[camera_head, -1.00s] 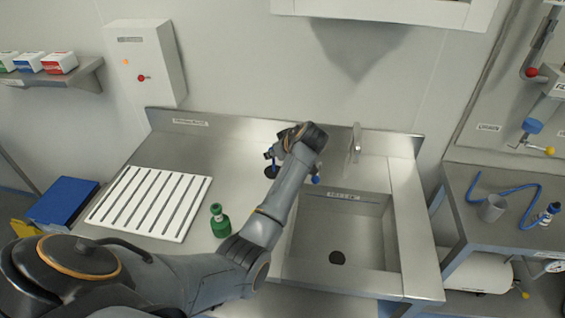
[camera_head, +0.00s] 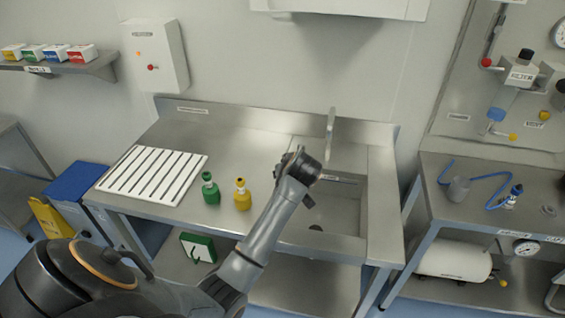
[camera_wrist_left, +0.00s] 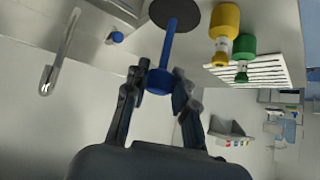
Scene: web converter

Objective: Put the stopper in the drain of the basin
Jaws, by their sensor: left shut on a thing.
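The stopper (camera_wrist_left: 168,45), a blue stem with a dark round disc, is held in my left gripper (camera_wrist_left: 155,88) in the left wrist view. The fingers are shut on the blue collar at its handle end. In the head view my left wrist hangs over the left edge of the basin (camera_head: 348,205) and hides the fingers and stopper. The dark drain (camera_head: 315,227) shows in the basin floor, nearer than my wrist. My right gripper is not in view.
A tall tap (camera_head: 330,140) stands behind the basin. A green bottle (camera_head: 210,190) and a yellow bottle (camera_head: 241,196) stand on the counter left of my arm, near a white slotted rack (camera_head: 152,175). A side bench (camera_head: 500,215) stands at the right.

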